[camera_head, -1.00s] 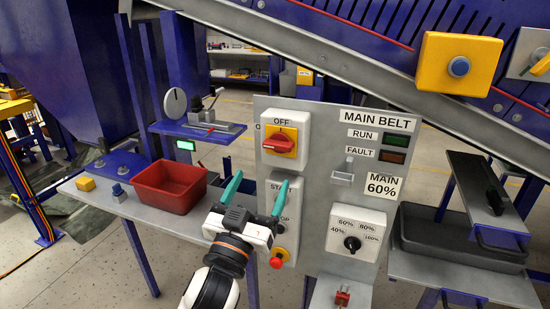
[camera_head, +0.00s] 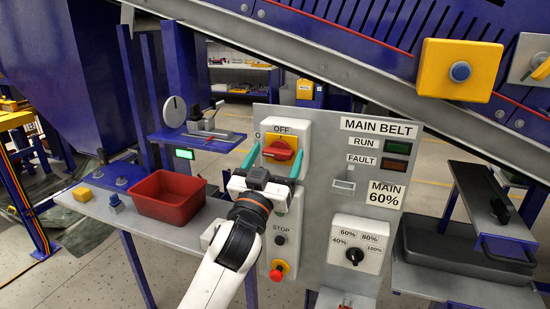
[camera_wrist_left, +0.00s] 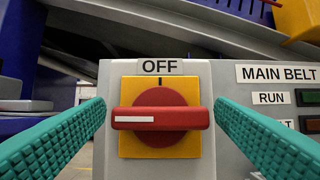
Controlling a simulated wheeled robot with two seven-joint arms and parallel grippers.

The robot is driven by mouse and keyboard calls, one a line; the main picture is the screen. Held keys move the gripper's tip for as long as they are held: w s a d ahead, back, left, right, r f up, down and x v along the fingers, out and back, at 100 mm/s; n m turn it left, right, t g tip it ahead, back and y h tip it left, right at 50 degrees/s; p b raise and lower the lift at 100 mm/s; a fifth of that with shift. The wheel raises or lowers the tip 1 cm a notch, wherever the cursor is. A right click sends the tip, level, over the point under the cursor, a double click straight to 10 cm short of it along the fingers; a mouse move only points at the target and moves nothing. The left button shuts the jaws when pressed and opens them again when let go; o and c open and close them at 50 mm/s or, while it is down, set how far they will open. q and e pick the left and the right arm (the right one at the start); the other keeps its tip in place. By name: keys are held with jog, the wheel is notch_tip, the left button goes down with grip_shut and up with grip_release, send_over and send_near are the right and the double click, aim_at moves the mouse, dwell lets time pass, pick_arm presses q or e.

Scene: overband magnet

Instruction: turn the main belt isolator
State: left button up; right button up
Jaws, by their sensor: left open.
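The main belt isolator (camera_head: 281,149) is a red rotary handle on a yellow plate in a light grey box, marked OFF at the top. In the left wrist view the red handle (camera_wrist_left: 160,118) lies level, with its white line pointing left. My left gripper (camera_head: 272,165) is open in front of the isolator. Its two teal fingers stand on either side of the handle, apart from it, in the left wrist view (camera_wrist_left: 160,130). My right gripper is not in view.
The MAIN BELT panel (camera_head: 337,205) carries RUN and FAULT lamps, a STOP button, a red emergency button (camera_head: 278,270) and a speed knob (camera_head: 355,256). A red bin (camera_head: 168,196) stands on the bench at left. A grey tray (camera_head: 465,255) is at right.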

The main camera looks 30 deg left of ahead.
pick_arm(q)
jog(key=shift+c, duration=0.6)
jog(key=c, duration=0.9)
jog(key=shift+o, duration=0.2)
jog(key=m+h+p, duration=0.2)
jog(key=m, duration=0.1)
jog(key=m+h+p, duration=0.1)
jog(key=m+p, duration=0.1)
jog(key=m, duration=0.2)
jog(key=shift+a+r+h, duration=0.1)
jog(key=shift+r+h, duration=0.1)
jog(key=shift+h, duration=0.2)
jog(key=m+g+h+p, duration=0.1)
jog(key=m+p, duration=0.2)
jog(key=m, duration=0.1)
jog(key=m+g+h+p, duration=0.1)
jog(key=m+p, duration=0.3)
jog(key=m+h+p, duration=0.1)
jog(key=m+p, duration=0.2)
jog(key=m, duration=0.1)
jog(key=shift+s+a+r+g+h+p, duration=0.1)
jog(key=shift+r+g+h+p, duration=0.2)
jog(key=shift+g+h, duration=0.1)
jog(key=shift+f+m+g+p, duration=0.25)
jog(key=shift+m+g+p, duration=0.35)
jog(key=shift+m+p, duration=1)
